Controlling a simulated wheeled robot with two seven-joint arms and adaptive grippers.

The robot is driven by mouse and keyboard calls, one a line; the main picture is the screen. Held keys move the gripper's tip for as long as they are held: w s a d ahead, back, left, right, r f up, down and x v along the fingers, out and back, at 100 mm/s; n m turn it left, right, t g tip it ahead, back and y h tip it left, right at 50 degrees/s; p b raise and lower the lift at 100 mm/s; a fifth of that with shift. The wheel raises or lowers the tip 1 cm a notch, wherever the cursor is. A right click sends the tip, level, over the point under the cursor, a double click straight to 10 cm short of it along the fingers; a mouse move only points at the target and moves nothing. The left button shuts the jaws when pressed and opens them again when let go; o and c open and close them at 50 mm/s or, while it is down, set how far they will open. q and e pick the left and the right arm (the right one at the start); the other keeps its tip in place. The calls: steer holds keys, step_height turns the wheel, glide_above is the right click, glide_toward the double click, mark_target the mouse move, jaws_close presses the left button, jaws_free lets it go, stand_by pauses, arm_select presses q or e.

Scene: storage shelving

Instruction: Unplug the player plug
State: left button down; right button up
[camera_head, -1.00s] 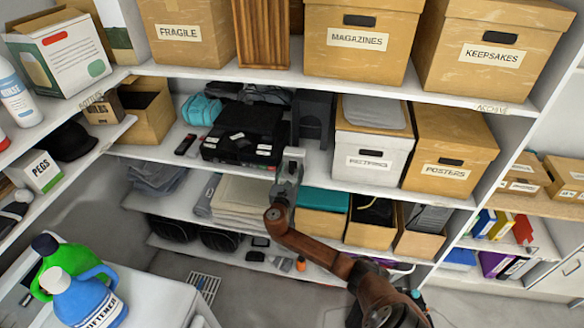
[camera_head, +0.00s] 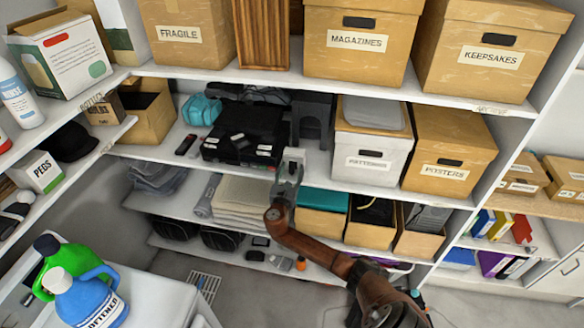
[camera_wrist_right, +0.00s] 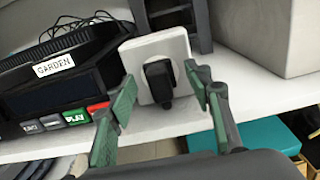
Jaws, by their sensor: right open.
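The black player plug (camera_wrist_right: 158,78) sits in a white socket plate (camera_wrist_right: 137,52) that stands upright at the shelf's front edge in the right wrist view. The black player (camera_wrist_right: 62,85), with a "GARDEN" label and coloured buttons, is just left of it. The player also shows on the middle shelf in the head view (camera_head: 238,138). My right gripper (camera_wrist_right: 163,92) is open, its green-padded fingers on either side of the plug and apart from it. In the head view my right gripper (camera_head: 287,172) is in front of the shelf, right of the player. My left gripper is out of view.
A white lidded box (camera_head: 370,158) stands right of the socket plate, and a dark grey object (camera_head: 312,115) stands behind it. Detergent bottles (camera_head: 88,298) stand at the front left.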

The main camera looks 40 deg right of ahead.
mark_target(292, 171)
steer(key=shift+c, duration=0.2)
jaws_close()
stand_by(0.3)
steer(key=shift+a, duration=0.15)
steer(key=shift+s+a, duration=0.1)
steer(key=shift+s, duration=0.05)
steer(key=shift+s+a+r+p, duration=0.1)
steer(key=shift+s+a+p, duration=0.2)
steer(key=shift+p, duration=0.15)
steer(key=shift+s+a+p, duration=0.25)
steer(key=shift+a+p, duration=0.1)
steer(key=shift+p+v, duration=1.1)
steer(key=shift+v, duration=0.8)
steer(key=shift+s+d, duration=0.1)
steer(key=shift+s, duration=0.05)
